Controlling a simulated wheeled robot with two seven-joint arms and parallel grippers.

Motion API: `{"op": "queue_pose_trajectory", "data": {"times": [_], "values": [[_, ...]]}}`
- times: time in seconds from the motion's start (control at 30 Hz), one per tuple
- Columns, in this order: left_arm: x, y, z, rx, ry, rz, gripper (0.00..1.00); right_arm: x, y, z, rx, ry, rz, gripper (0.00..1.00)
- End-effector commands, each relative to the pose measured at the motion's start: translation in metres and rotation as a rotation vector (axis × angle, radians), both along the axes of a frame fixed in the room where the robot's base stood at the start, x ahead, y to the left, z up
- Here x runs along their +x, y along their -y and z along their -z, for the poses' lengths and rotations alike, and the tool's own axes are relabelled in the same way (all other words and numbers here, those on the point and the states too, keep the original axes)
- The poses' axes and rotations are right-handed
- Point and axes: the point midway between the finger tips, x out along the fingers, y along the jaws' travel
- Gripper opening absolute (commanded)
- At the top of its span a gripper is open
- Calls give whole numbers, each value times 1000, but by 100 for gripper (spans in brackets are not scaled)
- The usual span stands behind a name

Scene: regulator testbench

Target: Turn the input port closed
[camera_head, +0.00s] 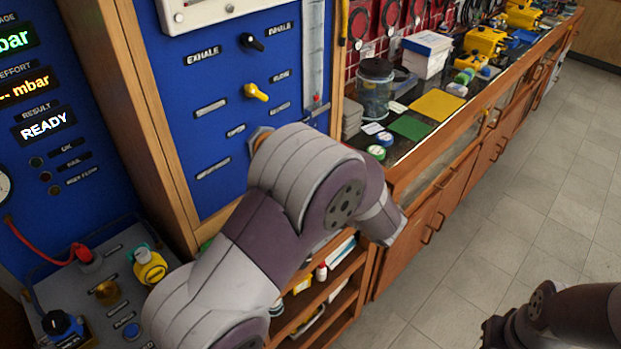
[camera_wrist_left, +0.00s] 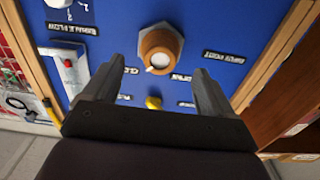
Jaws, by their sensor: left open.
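The input port (camera_wrist_left: 158,50) is a round copper-orange fitting on a grey hex base, set in the blue panel. A white mark shows on its face in the left wrist view. In the head view only an orange and grey edge of it (camera_head: 258,137) shows past my left arm. My left gripper (camera_wrist_left: 158,68) is open and empty. Its fingers point at the panel, to either side of and slightly below the port in the wrist picture, with no visible contact. The head view hides this gripper behind my arm. My right gripper is not clearly visible.
A yellow knob (camera_head: 256,92) and a black knob (camera_head: 251,42) are on the blue panel (camera_head: 190,130) near the port. The yellow knob (camera_wrist_left: 153,102) also shows between the fingers. A wooden frame edges the panel. A cluttered counter (camera_head: 440,140) stands at right; the floor is clear.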

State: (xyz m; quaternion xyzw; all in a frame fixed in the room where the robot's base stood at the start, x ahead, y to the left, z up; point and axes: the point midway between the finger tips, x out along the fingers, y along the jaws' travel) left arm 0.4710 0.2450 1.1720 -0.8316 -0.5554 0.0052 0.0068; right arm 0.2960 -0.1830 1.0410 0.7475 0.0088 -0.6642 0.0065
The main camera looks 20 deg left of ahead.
Motion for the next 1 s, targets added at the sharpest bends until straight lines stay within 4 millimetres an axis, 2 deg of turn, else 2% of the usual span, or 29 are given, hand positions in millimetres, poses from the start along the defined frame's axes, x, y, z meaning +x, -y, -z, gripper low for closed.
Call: {"op": "queue_pose_trajectory", "data": {"times": [0.1,0.3,0.8,0.87,0.93,0.97,1.0], "values": [[-11,29,3,-1,2,4,86,0,0,10,0,0,0,0],[-22,54,1,0,0,1,86,0,0,15,0,0,0,0],[-24,57,0,-3,8,-1,86,0,0,14,0,0,0,0],[-17,60,9,-53,20,35,86,0,0,14,0,0,0,0],[7,75,28,-152,26,180,86,0,0,14,0,0,0,0],[20,86,39,-206,14,278,86,0,0,14,0,0,0,0],[36,109,56,-290,-20,437,86,0,0,14,0,0,0,0]]}}
